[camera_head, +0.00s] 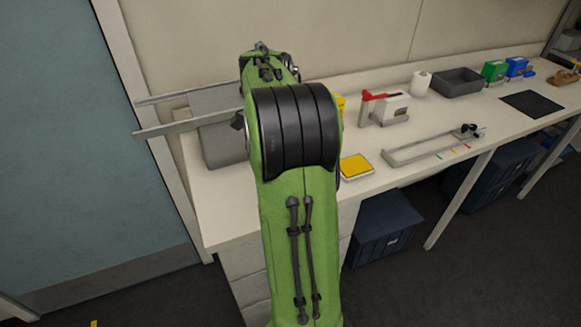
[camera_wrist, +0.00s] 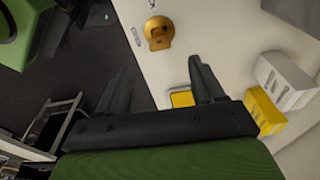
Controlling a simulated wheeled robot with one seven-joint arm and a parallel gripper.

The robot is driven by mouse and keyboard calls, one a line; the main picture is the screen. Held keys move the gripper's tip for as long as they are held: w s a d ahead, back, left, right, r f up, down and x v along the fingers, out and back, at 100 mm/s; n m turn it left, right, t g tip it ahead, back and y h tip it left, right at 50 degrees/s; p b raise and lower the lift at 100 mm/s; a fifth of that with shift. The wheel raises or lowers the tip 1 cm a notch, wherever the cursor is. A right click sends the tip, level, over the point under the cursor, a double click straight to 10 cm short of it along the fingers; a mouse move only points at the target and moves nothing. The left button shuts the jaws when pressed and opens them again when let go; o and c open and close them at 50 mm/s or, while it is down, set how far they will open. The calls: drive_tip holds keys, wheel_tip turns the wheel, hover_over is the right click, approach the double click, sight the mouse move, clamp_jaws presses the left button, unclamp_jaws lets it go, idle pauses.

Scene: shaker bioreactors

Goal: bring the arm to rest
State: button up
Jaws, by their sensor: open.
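My green arm with a black ribbed joint rises through the middle of the head view and bends over the left end of the bench (camera_head: 215,215). My gripper (camera_wrist: 160,68) shows in the wrist view with its two dark fingers wide apart. Nothing is between them. The left finger shows against the dark floor, the right one against the pale bench top. In the head view I cannot make out the fingers clearly; the arm hides much there.
A grey box (camera_head: 207,140) stands left of the arm, with two long grey bars near it. A yellow-topped tray (camera_head: 356,167), a metal rail frame (camera_head: 420,150), a red-and-white device (camera_head: 385,107) and a grey bin (camera_head: 458,81) are on the bench. Blue crates (camera_head: 385,225) stand below.

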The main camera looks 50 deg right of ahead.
drive_tip(key=shift+w+a+r+p, duration=0.15)
drive_tip(key=shift+r+p, duration=0.35)
drive_tip(key=shift+r, duration=1.4)
